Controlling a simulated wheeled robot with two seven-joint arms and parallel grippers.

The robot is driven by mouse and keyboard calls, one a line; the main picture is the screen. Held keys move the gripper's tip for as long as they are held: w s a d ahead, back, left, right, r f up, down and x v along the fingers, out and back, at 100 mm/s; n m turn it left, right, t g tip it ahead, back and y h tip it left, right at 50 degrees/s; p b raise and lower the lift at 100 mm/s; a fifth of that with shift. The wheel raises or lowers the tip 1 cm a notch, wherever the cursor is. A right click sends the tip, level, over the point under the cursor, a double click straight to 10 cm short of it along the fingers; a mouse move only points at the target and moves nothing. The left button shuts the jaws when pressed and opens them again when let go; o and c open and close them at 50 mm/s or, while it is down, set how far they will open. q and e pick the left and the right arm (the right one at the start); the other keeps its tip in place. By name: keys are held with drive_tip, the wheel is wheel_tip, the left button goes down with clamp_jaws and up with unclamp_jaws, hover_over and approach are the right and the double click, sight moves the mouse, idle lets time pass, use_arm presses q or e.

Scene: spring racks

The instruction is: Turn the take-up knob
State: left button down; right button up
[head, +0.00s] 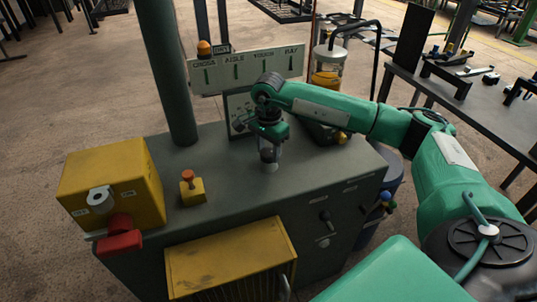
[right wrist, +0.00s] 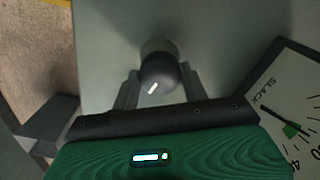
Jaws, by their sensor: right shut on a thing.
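The take-up knob (right wrist: 158,76) is a dark round knob with a white pointer mark, on a pale base. In the right wrist view the mark points down and to the left. My right gripper (right wrist: 159,90) is shut on the knob, with one finger on each side. In the head view my right gripper (head: 269,154) points down at the grey cabinet top (head: 215,158), and the knob is mostly hidden between its fingers. A tension dial (right wrist: 290,112) marked SLACK stands beside the knob, its needle near a green band. My left gripper is not in view.
A yellow box (head: 112,180) with a red handle stands at the cabinet's left, beside a small yellow button box (head: 191,190). A green post (head: 167,70) and a labelled sign panel (head: 248,70) rise behind. A dark table (head: 465,108) with tools stands at right.

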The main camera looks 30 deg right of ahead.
sight(269, 151)
drive_tip(key=n+b, duration=0.1)
drive_tip(key=n, duration=0.1)
drive_tip(key=shift+n, duration=0.4)
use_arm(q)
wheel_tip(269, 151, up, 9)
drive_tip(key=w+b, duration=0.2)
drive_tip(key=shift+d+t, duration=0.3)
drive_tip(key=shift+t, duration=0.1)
use_arm(e)
drive_tip(key=shift+r+n, duration=0.1)
drive_tip(key=shift+n, duration=1.7)
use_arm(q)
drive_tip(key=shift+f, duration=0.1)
use_arm(e)
drive_tip(key=o, duration=1)
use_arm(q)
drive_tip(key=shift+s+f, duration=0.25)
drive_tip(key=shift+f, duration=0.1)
use_arm(e)
wheel_tip(269, 151, up, 14)
drive_tip(key=shift+f, duration=0.1)
